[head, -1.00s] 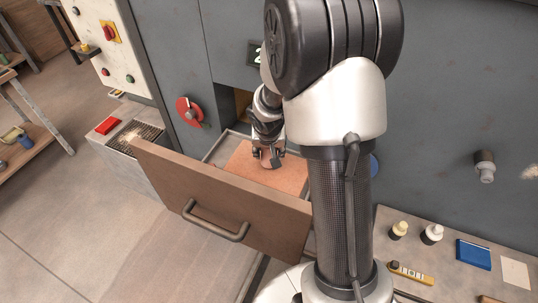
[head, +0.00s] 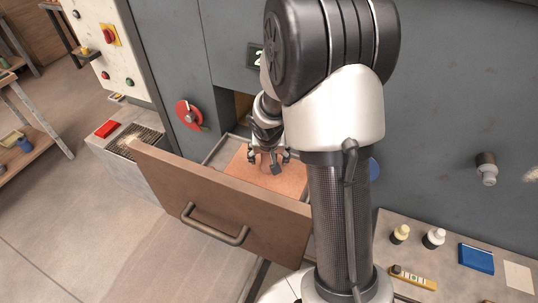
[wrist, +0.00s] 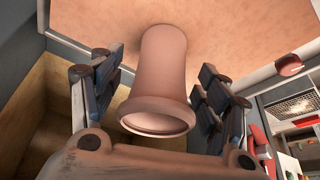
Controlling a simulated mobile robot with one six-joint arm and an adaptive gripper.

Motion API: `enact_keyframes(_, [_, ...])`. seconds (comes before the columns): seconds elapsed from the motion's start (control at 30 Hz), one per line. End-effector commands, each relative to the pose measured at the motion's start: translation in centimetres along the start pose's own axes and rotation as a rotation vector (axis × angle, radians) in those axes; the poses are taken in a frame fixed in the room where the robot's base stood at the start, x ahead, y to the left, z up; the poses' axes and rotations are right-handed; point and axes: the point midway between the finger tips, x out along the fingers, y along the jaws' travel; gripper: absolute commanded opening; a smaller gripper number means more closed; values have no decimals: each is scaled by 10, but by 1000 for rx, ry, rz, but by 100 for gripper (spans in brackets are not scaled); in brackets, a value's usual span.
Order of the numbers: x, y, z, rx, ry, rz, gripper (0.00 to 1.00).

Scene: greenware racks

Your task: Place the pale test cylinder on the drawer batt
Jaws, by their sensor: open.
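The pale pinkish test cylinder (wrist: 163,75), with a flared open rim, stands on the drawer batt (wrist: 230,25) in the wrist view. Its rim faces the camera and its far end meets the batt. My gripper (wrist: 156,80) is open, with one finger on each side of the cylinder and visible gaps between. In the head view, my gripper (head: 266,163) is over the orange-brown batt (head: 290,181) inside the open drawer (head: 215,200). The cylinder is small there and partly hidden by the fingers.
The drawer's brown front with its handle (head: 215,228) stands toward the camera. A dark opening (head: 243,106) is in the grey cabinet behind. At right, a shelf holds two small bottles (head: 433,238), a blue box (head: 476,258) and a yellow tool (head: 413,278).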

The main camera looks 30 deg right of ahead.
Motion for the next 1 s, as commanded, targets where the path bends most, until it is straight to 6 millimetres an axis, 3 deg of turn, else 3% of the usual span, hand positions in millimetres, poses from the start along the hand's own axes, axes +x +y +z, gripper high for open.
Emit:
enact_keyframes(0.27, [-6, 0, -2, 1, 1, 0, 69])
enact_keyframes(0.7, [-96, 0, -3, 1, 3, -1, 69])
enact_keyframes(1.0, [-129, 0, 0, -7, 3, -1, 69])
